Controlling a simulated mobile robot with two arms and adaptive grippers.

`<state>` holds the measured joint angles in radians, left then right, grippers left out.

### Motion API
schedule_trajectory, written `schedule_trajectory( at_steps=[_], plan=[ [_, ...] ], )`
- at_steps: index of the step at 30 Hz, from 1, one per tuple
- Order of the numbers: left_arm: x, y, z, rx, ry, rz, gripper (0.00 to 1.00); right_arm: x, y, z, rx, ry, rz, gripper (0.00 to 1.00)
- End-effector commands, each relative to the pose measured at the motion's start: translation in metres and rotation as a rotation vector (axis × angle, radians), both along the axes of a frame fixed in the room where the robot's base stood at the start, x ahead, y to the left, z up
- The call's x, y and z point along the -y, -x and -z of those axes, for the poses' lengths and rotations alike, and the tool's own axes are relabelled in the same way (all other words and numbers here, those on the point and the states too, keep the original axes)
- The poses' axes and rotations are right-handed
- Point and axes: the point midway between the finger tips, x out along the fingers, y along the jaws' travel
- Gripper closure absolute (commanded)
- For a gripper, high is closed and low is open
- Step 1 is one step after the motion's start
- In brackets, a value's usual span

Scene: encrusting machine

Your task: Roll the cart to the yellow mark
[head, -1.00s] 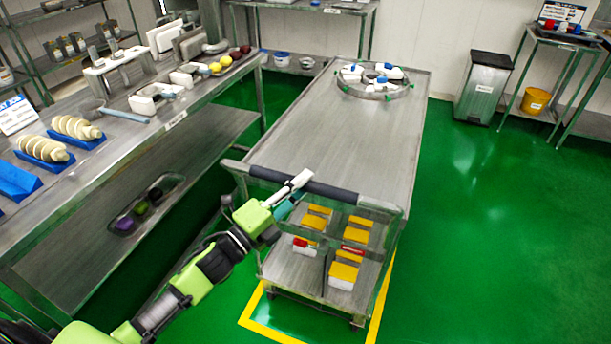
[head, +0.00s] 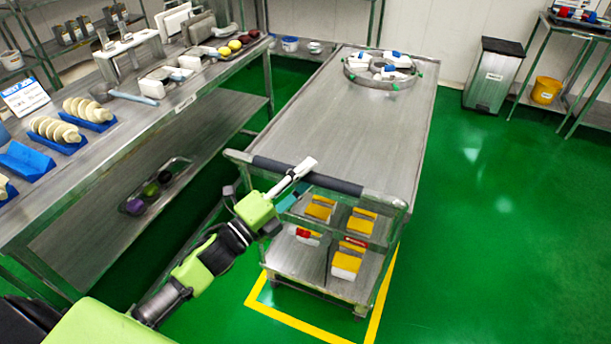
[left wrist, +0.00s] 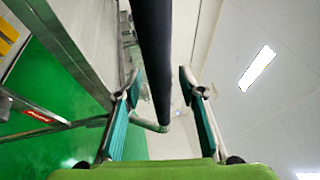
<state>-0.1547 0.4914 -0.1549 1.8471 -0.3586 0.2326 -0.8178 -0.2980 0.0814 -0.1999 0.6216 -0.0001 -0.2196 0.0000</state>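The steel cart (head: 375,135) stands with its dark handle bar (head: 335,183) towards me; the bar also shows in the left wrist view (left wrist: 154,50). The yellow mark (head: 310,328) is a taped outline on the green floor. Its lines run past the cart's near end and near right side; the rest is hidden under the cart. My left gripper (head: 298,184) is at the left part of the handle. In the left wrist view its teal fingers (left wrist: 160,105) stand on either side of the bar, with gaps visible. My right gripper is out of view.
A ring holder (head: 383,72) with white parts sits on the cart's far end. A long steel workbench (head: 110,150) stands close on the left. Open floor (head: 490,220) lies right; a bin (head: 494,75) stands beyond.

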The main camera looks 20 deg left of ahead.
Motion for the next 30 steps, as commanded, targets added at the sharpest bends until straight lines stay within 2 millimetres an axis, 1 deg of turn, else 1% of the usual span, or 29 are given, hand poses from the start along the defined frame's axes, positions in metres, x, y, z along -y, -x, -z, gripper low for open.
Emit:
schedule_trajectory(
  at_steps=[7,11,14,21,24,30],
  plan=[
    [-0.001,0.002,0.001,-0.001,0.0,0.0,0.64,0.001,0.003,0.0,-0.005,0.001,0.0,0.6],
    [-0.005,0.011,0.004,-0.003,0.0,-0.001,0.64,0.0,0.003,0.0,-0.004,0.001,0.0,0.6],
    [-0.011,0.026,0.007,-0.004,-0.001,0.0,0.64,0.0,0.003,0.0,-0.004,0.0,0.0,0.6],
    [-0.031,0.068,0.015,-0.005,-0.001,-0.001,0.64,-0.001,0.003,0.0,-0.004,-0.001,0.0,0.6],
    [-0.038,0.083,0.018,-0.004,-0.001,-0.001,0.64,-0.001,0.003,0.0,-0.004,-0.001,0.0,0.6],
    [-0.047,0.103,0.021,-0.001,0.0,0.0,0.64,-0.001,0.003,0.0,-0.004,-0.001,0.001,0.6]
  ],
)
